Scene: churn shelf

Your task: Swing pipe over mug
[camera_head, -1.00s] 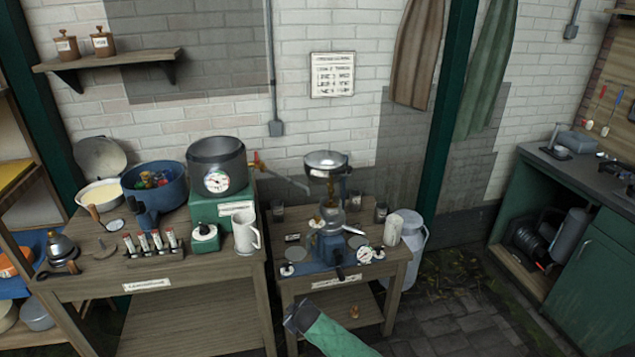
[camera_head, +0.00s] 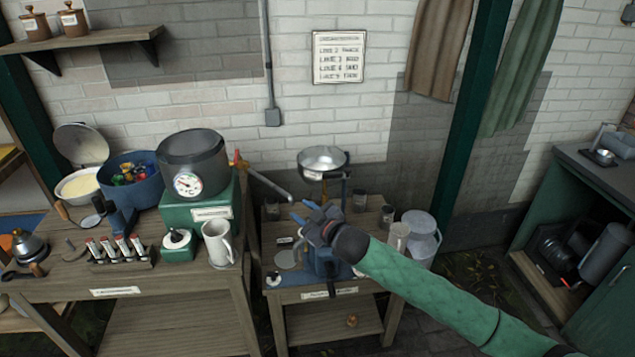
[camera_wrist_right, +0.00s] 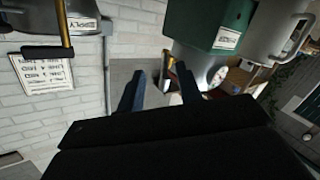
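The grey pipe (camera_head: 268,185) extends right from the orange valve (camera_head: 239,162) beside the dark pot. Its free end is close to my right gripper's fingertips in the head view. The white mug (camera_head: 217,244) stands upright on the left table, below and left of the pipe. A white mug also shows large at the upper right of the right wrist view (camera_wrist_right: 272,28). My right gripper (camera_head: 300,212) is over the smaller table. The right wrist view shows its fingers (camera_wrist_right: 158,80) apart, with no clear grip on anything. My left gripper is out of view.
The dark pot (camera_head: 192,165) with a gauge sits on a green stand (camera_head: 200,212). A metal bowl (camera_head: 323,163) stands above the small table, just beyond my right gripper.

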